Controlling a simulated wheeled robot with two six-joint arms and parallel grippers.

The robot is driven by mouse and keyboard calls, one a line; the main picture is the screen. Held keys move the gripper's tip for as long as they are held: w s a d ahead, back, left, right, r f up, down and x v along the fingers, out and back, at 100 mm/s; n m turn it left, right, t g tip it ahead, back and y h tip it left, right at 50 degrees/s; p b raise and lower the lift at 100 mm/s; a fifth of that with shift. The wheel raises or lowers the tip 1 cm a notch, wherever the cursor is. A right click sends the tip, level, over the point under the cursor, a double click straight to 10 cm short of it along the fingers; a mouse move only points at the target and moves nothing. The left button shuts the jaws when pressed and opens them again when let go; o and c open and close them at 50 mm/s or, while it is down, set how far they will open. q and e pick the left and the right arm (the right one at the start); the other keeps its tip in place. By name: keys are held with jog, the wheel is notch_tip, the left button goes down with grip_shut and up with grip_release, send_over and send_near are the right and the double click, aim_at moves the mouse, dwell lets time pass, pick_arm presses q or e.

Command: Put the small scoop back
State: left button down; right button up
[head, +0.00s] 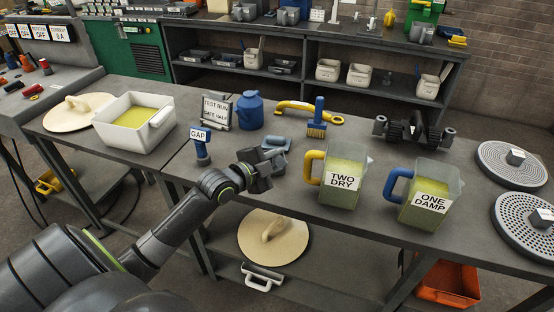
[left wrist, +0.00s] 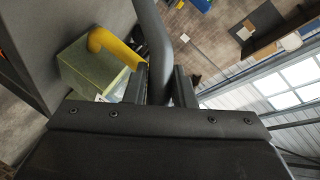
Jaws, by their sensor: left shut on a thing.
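The small scoop (head: 276,142) is grey and shows just beyond my left gripper (head: 266,163) in the head view, partly hidden by it. The gripper is shut on the scoop, above the front part of the bench, left of the jug labelled TWO DRY (head: 341,182). In the left wrist view a thick dark grey bar, apparently the scoop's handle (left wrist: 157,40), runs between the two fingers (left wrist: 160,85). Whether the scoop touches the bench is hard to tell. My right gripper is not in view.
On the bench (head: 285,205) stand a blue-handled jug labelled ONE DAMP (head: 432,192), a GAP tool (head: 201,147), a blue canister (head: 249,110), a brush (head: 317,122), a yellow-handled tool (head: 310,111) and a white tub (head: 134,121). Perforated discs (head: 513,165) lie at the right.

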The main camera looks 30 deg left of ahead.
pick_arm(q)
grip_release()
dwell(0.8)
jog(key=shift+s, duration=0.15)
jog(key=f+p+v, duration=0.1)
jog(key=p+v, duration=0.1)
jog(key=v, duration=0.6)
jog(key=shift+s+f, duration=0.35)
jog(key=shift+s, duration=0.15)
dwell(0.5)
jog(key=shift+a, duration=0.1)
dwell(0.4)
